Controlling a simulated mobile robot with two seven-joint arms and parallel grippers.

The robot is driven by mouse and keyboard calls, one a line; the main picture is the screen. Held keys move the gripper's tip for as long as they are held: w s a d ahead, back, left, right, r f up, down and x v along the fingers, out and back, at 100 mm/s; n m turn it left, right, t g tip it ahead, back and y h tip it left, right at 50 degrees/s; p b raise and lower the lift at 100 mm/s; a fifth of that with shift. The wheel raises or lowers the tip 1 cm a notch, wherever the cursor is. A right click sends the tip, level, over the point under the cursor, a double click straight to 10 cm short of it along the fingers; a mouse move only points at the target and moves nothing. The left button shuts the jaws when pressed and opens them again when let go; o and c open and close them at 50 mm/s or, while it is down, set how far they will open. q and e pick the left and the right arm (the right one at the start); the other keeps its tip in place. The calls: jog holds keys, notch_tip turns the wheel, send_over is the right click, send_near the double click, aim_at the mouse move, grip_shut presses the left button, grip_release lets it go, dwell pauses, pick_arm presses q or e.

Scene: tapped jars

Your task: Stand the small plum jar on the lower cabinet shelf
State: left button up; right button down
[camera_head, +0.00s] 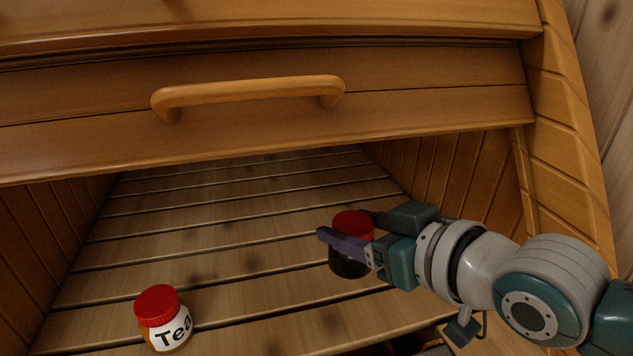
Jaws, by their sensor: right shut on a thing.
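The small plum jar (349,264) has a red lid and a very dark body. It is upright inside the open lower cabinet compartment, over the slatted lower shelf (240,257). My right gripper (348,228) reaches in from the right and is shut on the jar, with a purple finger across its front. The other finger is partly hidden behind the lid. I cannot tell whether the jar's base touches the shelf. My left gripper is out of view.
A tea jar (163,318) with a red lid and white label stands at the front left of the shelf. The right cabinet wall (455,170) is close to my arm. The shelf's middle and back are clear.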

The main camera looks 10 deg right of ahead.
aim_at(347, 262)
jog(key=shift+w+a, duration=0.1)
jog(key=shift+a, duration=0.2)
jog(key=shift+d+r+p, duration=0.1)
jog(key=shift+p, duration=0.2)
notch_tip(347, 262, down, 6)
jog(key=b, duration=0.4)
jog(key=shift+b, duration=0.35)
jog(key=shift+p, duration=0.3)
